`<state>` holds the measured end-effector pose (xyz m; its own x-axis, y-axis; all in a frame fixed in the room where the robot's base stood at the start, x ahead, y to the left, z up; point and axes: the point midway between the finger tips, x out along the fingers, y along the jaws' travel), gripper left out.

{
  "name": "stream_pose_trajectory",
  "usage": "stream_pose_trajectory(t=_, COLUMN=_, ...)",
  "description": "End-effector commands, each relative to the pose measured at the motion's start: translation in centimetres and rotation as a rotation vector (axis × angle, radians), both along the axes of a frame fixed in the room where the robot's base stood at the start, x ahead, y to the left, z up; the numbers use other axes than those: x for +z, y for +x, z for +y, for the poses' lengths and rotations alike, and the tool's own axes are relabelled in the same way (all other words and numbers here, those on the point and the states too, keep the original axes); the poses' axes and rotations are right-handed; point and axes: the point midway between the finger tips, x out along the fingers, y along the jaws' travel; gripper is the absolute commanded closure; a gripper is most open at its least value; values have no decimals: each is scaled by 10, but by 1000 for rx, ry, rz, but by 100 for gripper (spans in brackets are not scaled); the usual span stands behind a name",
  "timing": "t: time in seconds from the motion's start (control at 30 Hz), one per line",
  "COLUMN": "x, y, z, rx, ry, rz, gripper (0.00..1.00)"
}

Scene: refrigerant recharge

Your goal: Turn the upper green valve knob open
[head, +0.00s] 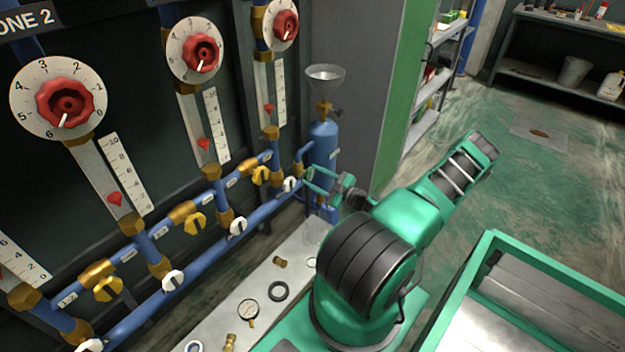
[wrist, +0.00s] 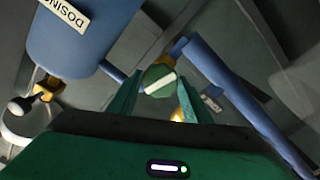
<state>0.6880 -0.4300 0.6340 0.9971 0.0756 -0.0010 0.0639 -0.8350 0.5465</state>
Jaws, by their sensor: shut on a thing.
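A green valve knob (wrist: 158,81) with a white stripe shows in the wrist view, on a brass fitting beside a blue pipe. My gripper (wrist: 158,90) has its green fingers on both sides of this knob and is shut on it. The stripe runs slantwise, up to the right. There the knob cannot be told apart from the green fingers. No second green knob is clearly visible.
The blue dosing cylinder (wrist: 78,38) stands close on the left in the wrist view. Blue pipes with yellow handles (head: 195,222) and white knobs (head: 238,227) run along the wall. A gauge (head: 248,309) and a black ring (head: 278,291) lie on the bench below.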

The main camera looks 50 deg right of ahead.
Motion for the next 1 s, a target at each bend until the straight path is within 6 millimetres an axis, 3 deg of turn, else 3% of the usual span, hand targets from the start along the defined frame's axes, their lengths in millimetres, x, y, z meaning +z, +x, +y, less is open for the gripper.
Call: stream_pose_trajectory(t=1.0, x=0, y=-1, z=1, rx=3, ry=-207, rz=-15, gripper=82)
